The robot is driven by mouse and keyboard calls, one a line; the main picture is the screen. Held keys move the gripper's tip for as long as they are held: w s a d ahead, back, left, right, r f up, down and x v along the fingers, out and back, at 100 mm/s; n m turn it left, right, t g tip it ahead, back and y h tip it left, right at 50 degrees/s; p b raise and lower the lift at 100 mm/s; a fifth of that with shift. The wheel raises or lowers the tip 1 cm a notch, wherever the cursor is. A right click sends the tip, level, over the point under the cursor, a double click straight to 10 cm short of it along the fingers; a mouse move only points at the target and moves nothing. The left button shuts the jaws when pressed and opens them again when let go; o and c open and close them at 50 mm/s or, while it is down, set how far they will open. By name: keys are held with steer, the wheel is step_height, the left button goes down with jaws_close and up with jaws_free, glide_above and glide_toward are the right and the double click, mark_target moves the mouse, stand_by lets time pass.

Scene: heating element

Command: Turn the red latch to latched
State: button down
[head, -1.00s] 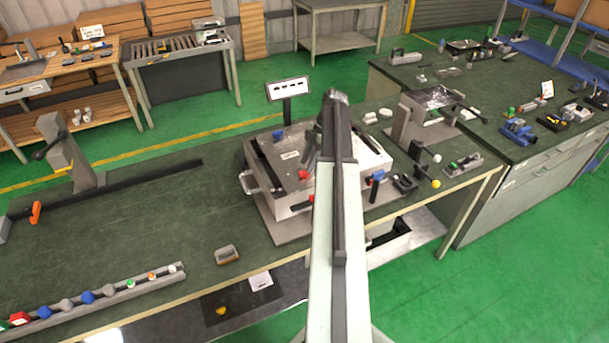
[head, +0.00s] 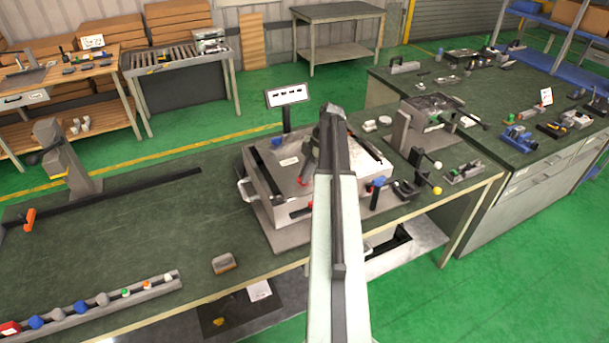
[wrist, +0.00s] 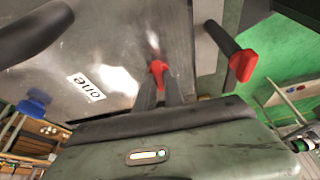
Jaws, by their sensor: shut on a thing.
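The small red part (wrist: 158,70) in the wrist view sits on the metal top of the box-shaped unit (wrist: 112,60). My gripper (wrist: 160,88) has its two dark fingers close together on this red part. A second red piece, a red knob (wrist: 243,66), is on the end of a dark bar beyond the edge of the top and is apart from my fingers. My arm hides much of the gripper and unit there.
A blue knob (wrist: 36,103) and a dark rounded bar (wrist: 35,32) show left in the wrist view. In the head view a sign (head: 287,95) stands behind the unit, and levers with yellow and pale knobs (head: 436,190) stand right. The bench left of the unit is mostly clear.

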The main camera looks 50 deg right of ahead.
steer(key=m, duration=0.2)
steer(key=m+t+h, duration=0.1)
steer(key=m, duration=0.1)
steer(key=shift+s+a+m, duration=0.15)
steer(key=shift+s+m, duration=0.05)
steer(key=shift+m, duration=0.1)
steer(key=m, duration=0.2)
steer(key=m+t+h, duration=0.1)
steer(key=m, duration=0.1)
steer(key=shift+a+h, duration=0.1)
steer(key=shift+h, duration=0.2)
steer(key=m, duration=0.2)
steer(key=m+h, duration=0.1)
steer(key=m, duration=0.1)
steer(key=shift+a+h, duration=0.1)
steer(key=shift+h, duration=0.2)
steer(key=shift+m+h, duration=0.8)
steer(key=shift+m, duration=1.5)
steer(key=c, duration=1.4)
jaws_free()
steer(key=shift+c, duration=0.2)
steer(key=shift+r, duration=0.1)
